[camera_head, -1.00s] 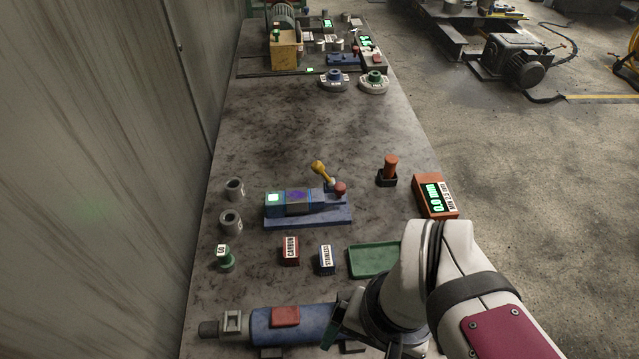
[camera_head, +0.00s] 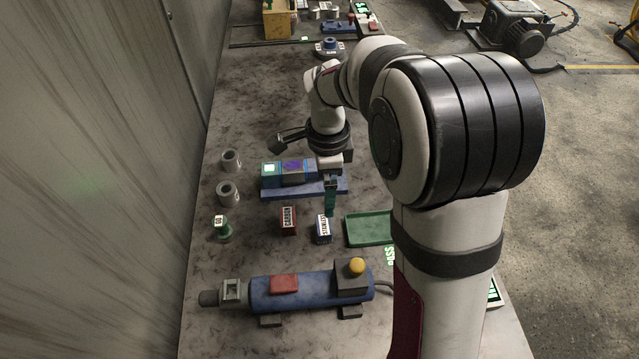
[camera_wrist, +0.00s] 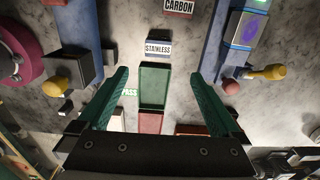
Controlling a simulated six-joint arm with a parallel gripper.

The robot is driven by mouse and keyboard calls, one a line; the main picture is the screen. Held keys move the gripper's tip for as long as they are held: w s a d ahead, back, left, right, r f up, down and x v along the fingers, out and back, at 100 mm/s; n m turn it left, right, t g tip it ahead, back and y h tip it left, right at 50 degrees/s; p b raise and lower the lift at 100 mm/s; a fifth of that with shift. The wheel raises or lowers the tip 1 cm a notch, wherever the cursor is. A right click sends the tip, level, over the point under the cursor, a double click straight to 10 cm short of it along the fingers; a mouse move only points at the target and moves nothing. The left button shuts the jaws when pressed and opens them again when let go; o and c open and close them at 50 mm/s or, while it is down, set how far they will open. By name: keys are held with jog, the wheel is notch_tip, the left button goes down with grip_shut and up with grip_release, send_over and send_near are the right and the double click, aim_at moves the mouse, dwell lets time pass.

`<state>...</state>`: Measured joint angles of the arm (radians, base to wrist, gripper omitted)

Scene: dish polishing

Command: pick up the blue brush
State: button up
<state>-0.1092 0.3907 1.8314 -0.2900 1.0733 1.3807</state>
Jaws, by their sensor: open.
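The likeliest blue brush is a small blue block (camera_head: 323,230) with a white STAINLESS label, upright on the bench left of the green tray. No bristles can be made out. In the wrist view the labelled block (camera_wrist: 157,48) shows ahead of the fingertips, roughly centred between them. My gripper (camera_head: 330,205) hangs over the bench with its green fingers pointing down, close above and behind the block. Contact with the block does not show.
A red CARBON block (camera_head: 288,220) stands just left of the blue one. The green tray (camera_head: 368,230) lies at its right. A blue fixture (camera_head: 275,192) is behind, and a blue motor-like tool (camera_head: 310,290) lies in front. A green GO button (camera_head: 222,228) stands at left.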

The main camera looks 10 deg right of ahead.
aim_at(324, 224)
jog(key=f, duration=1.4)
jog(key=shift+s+a+f, duration=0.1)
jog(key=shift+s+a, duration=0.05)
jog(key=shift+s, duration=0.05)
jog(key=c, duration=1.5)
